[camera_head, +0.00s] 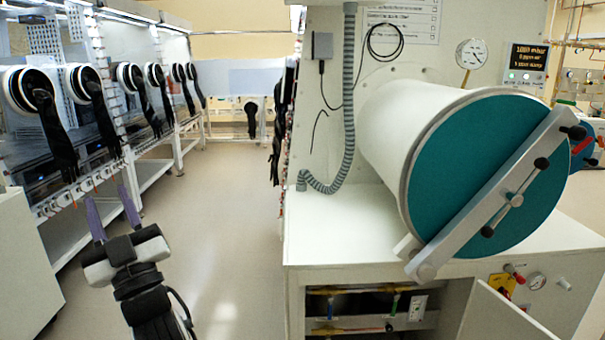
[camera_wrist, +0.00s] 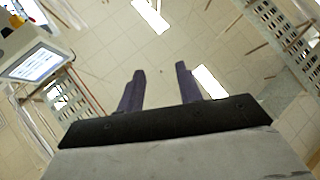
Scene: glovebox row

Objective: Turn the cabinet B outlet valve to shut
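My gripper (camera_head: 112,212) is at the lower left of the head view, over the open aisle. Its two purple fingers stand apart with nothing between them. They also show apart in the wrist view (camera_wrist: 160,70). A red-handled valve (camera_head: 514,271) with a yellow body or tag sits low on the front of the right-hand bench, far to the right of my gripper.
A large white cylinder with a teal door (camera_head: 470,165) and clamp bar juts out at right. An open panel (camera_head: 500,318) hangs below it. Glove ports with black gloves (camera_head: 50,125) line the left. A grey hose (camera_head: 348,110) hangs at centre. The aisle floor (camera_head: 215,230) is clear.

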